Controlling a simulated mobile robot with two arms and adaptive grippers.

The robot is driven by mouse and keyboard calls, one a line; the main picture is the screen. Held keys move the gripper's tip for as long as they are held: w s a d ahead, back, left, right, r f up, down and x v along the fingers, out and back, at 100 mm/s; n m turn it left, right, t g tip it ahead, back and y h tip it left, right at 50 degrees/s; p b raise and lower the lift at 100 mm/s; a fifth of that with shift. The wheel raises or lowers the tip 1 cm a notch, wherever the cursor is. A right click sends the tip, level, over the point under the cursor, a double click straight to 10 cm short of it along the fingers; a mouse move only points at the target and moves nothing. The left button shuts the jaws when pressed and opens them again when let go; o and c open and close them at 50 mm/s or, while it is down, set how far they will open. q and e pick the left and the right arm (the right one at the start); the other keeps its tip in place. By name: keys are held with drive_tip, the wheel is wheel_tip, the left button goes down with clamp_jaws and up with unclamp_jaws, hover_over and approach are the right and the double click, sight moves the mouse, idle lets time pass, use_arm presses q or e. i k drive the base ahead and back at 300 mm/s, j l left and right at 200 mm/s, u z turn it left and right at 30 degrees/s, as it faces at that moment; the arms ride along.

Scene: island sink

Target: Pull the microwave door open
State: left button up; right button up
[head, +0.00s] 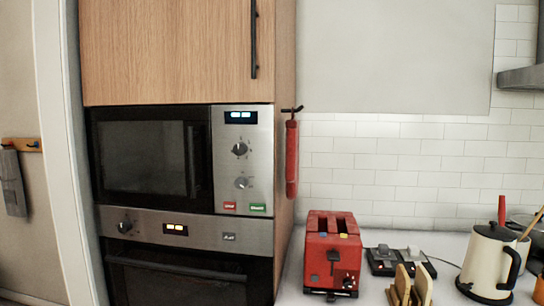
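The microwave (243,165) is built into the tall wooden cabinet on the left of the head view. Its dark glass door (140,158) looks shut. A dark vertical handle (193,160) is at the door's right side, next to the steel control panel with two knobs, a lit display, and a red and a green button. Neither of my grippers shows in the head view.
An oven (185,278) sits below the microwave, and a wooden cupboard door (170,50) is above. On the counter at right are a red toaster (332,252), a dark double-switch item (385,261) and a cream kettle (487,262). A red item (292,160) hangs on the cabinet's side.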

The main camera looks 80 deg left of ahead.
sight(199, 196)
drive_tip(key=u, duration=3.6)
drive_tip(key=j, duration=0.3)
